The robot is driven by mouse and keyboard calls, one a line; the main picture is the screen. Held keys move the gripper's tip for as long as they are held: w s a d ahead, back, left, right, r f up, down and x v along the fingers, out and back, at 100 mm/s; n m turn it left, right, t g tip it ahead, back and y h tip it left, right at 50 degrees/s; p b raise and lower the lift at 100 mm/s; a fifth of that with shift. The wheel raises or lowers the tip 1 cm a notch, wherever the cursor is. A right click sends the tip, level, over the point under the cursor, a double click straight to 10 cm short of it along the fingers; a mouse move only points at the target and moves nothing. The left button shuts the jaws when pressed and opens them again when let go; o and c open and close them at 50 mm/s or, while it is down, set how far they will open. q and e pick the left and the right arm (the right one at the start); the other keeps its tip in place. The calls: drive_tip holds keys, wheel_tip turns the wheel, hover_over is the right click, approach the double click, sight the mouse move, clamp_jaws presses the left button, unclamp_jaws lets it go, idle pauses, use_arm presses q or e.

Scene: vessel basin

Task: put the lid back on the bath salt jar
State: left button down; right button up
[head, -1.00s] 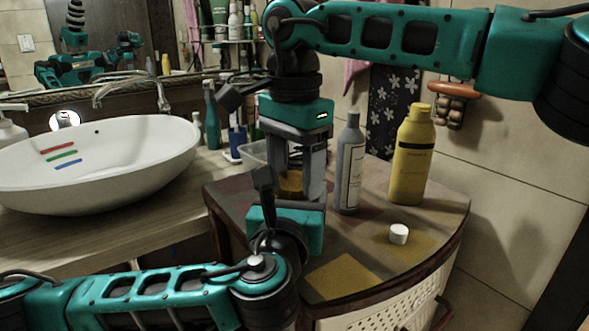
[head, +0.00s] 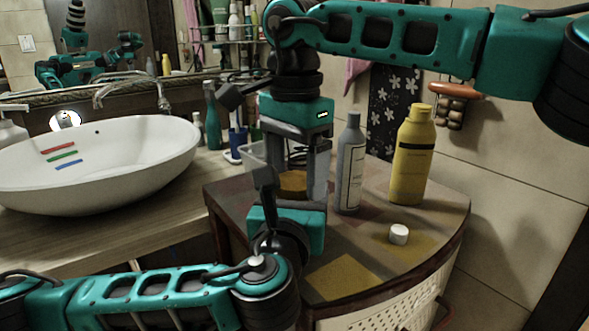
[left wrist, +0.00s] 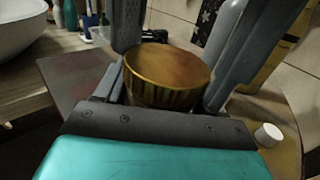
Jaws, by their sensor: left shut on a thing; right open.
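A gold-brown round lid with a ribbed side (left wrist: 168,75) shows in the left wrist view, with its flat top facing up; it also shows in the head view (head: 293,184). The bath salt jar is hidden below it, so I cannot tell how the lid is seated. My left gripper (head: 285,203) reaches in low from the front and is shut on the jar, just under the lid. My right gripper (head: 307,190) points down from above. Its open fingers stand on either side of the lid.
A grey bottle (head: 349,165) stands close right of the grippers, and a yellow bottle (head: 411,160) farther right. A small white cap (head: 398,234) lies on the cabinet top (head: 360,262). A white basin (head: 95,160) is at the left.

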drive_tip(key=shift+r, duration=2.15)
drive_tip(key=shift+c, duration=0.4)
wheel_tip(320, 180, up, 2)
drive_tip(key=shift+a+r+n, duration=0.1)
drive_tip(key=shift+r+n, duration=0.05)
drive_tip(key=shift+n, duration=0.85)
drive_tip(key=shift+r+n, duration=0.6)
drive_tip(key=shift+n, duration=0.1)
drive_tip(key=shift+f, duration=4)
